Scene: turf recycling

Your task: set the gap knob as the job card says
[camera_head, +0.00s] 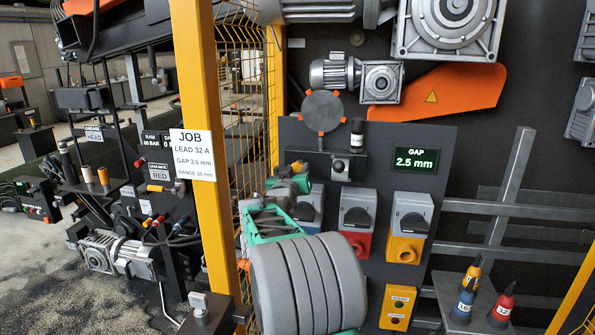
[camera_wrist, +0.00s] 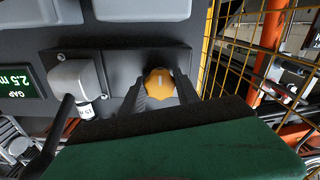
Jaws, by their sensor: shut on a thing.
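The gap knob (camera_wrist: 158,84) is orange-yellow with a pale mark. It sits on a dark panel in the wrist view, between the two dark fingers of my gripper (camera_wrist: 160,92), which is shut on it. In the head view my gripper (camera_head: 300,170) reaches the panel's left side, and the knob is mostly hidden there. The gap display (camera_head: 415,158) reads 2.5 mm in green; part of it (camera_wrist: 18,82) shows upside down in the wrist view. The white job card (camera_head: 192,155) on the yellow post lists LEAD 32 A, GAP seemingly 3.5 mm, and RANGE 15 mm in small print.
A grey lever unit with a black-topped handle (camera_head: 357,133) stands just right of my gripper. Red (camera_head: 356,222) and yellow (camera_head: 408,228) rotary switches sit below. The yellow post (camera_head: 203,90) and wire mesh (camera_head: 248,75) stand close on the left. Coloured bottles (camera_head: 467,285) stand lower right.

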